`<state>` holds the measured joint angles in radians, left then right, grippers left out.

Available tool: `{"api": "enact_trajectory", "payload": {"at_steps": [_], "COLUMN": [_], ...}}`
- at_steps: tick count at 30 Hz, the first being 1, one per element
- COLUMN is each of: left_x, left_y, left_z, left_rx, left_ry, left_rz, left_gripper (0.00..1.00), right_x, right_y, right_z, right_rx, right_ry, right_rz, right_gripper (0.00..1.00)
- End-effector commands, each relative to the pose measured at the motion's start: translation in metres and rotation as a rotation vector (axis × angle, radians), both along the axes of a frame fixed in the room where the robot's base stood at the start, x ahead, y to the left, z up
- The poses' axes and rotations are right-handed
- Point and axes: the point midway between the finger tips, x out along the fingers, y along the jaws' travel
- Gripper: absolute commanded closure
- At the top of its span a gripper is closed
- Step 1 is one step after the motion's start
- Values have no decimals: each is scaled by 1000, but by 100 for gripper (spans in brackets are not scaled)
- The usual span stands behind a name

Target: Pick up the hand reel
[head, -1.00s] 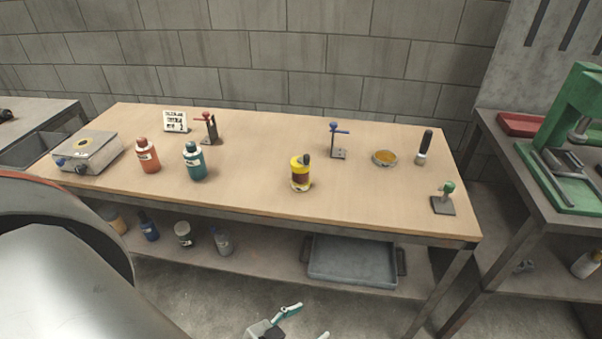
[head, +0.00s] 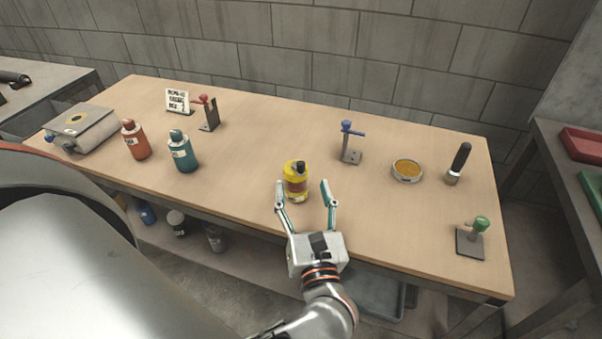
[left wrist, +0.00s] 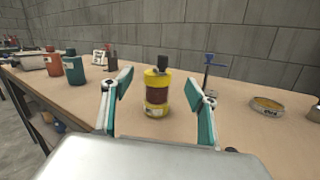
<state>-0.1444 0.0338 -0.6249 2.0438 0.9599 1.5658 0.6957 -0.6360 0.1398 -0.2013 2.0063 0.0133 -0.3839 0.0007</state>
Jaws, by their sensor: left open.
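The hand reel, which I take to be the yellow spool (head: 296,186) with a dark red middle and a black knob on top, stands upright near the front edge of the wooden bench (head: 250,205). It also shows in the left wrist view (left wrist: 156,95), between and beyond the fingers. My left gripper (head: 303,192) is open and empty, with its teal-padded fingers pointing at the reel from the front. The fingertips are close to the reel's two sides; contact does not show. My right gripper is not in view.
Orange (head: 136,140) and teal (head: 183,152) bottles stand left of the reel. A blue-topped stand (head: 350,145), a round amber dish (head: 407,171), a black-handled tool (head: 459,163) and a green-knobbed stamp (head: 471,238) stand right. The bench around the reel is clear.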

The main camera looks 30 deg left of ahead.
Motion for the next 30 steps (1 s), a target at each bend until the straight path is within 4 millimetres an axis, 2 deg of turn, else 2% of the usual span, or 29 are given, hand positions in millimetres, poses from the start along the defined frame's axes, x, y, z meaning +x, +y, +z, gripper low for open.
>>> {"api": "enact_trajectory", "payload": {"at_steps": [3, 6, 16, 24, 30], "left_x": [-1, 0, 22, 48, 53], "left_y": [0, 1, 25, 51, 57], "left_z": [-16, -22, -21, -22, -23], "left_rx": [-144, -191, -191, -189, -190], "left_ry": [-16, -21, -23, -22, -20], "left_rz": [21, 29, 32, 32, 31], "left_gripper": [41, 41, 41, 41, 41], "right_x": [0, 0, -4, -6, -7], "right_y": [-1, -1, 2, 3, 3], "right_z": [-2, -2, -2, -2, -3], "right_rx": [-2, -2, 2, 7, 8], "right_ry": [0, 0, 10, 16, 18], "right_rz": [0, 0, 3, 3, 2], "right_gripper": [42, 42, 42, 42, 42]}}
